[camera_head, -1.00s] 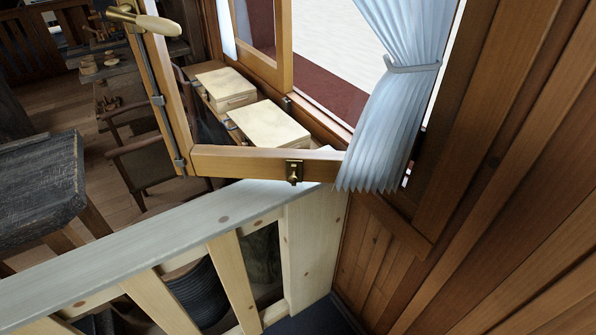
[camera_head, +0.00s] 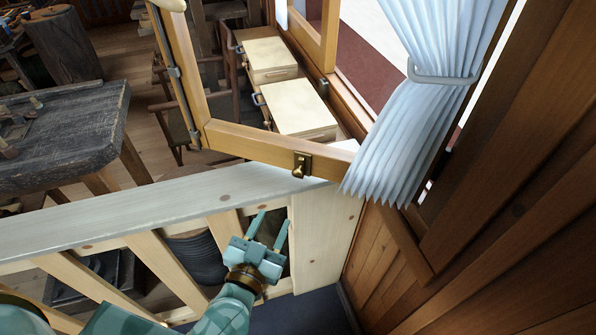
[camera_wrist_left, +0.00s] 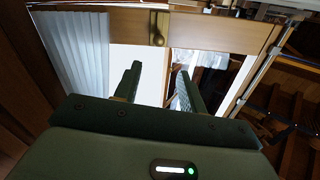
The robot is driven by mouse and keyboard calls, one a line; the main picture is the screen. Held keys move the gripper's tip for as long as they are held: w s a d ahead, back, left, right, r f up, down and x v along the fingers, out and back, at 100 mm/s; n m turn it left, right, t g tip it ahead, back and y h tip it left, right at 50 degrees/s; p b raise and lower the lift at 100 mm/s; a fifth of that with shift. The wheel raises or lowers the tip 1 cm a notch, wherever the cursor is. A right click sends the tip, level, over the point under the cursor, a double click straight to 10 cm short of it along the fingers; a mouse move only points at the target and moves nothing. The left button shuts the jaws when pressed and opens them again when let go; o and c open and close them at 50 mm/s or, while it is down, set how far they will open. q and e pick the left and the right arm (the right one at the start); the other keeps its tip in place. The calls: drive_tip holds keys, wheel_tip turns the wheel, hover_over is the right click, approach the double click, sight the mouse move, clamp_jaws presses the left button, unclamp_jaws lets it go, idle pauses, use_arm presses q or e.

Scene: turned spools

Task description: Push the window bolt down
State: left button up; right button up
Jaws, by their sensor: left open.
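The window bolt (camera_head: 301,165) is a small brass fitting with a knob, set on the bottom rail of the open wooden window sash (camera_head: 240,142). In the left wrist view the bolt (camera_wrist_left: 157,29) shows at the top, beyond the fingers. My left gripper (camera_head: 269,226) is open and empty, its fingers pointing up toward the sash. It is below and a little left of the bolt in the head view, in front of the pale railing, and apart from the bolt. My right gripper is not in view.
A pale wooden railing (camera_head: 140,208) runs below the sash. A light blue curtain (camera_head: 410,110) hangs just right of the bolt, by a wood-panelled wall (camera_head: 510,230). Two pale boxes (camera_head: 297,107) stand behind the sash. A dark workbench (camera_head: 65,140) is at left.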

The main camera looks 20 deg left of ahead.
sight(296, 176)
use_arm(q)
drive_tip(key=w, duration=1)
drive_tip(key=w+d+b, duration=0.1)
drive_tip(key=w, duration=0.4)
drive_tip(key=shift+w, duration=0.35)
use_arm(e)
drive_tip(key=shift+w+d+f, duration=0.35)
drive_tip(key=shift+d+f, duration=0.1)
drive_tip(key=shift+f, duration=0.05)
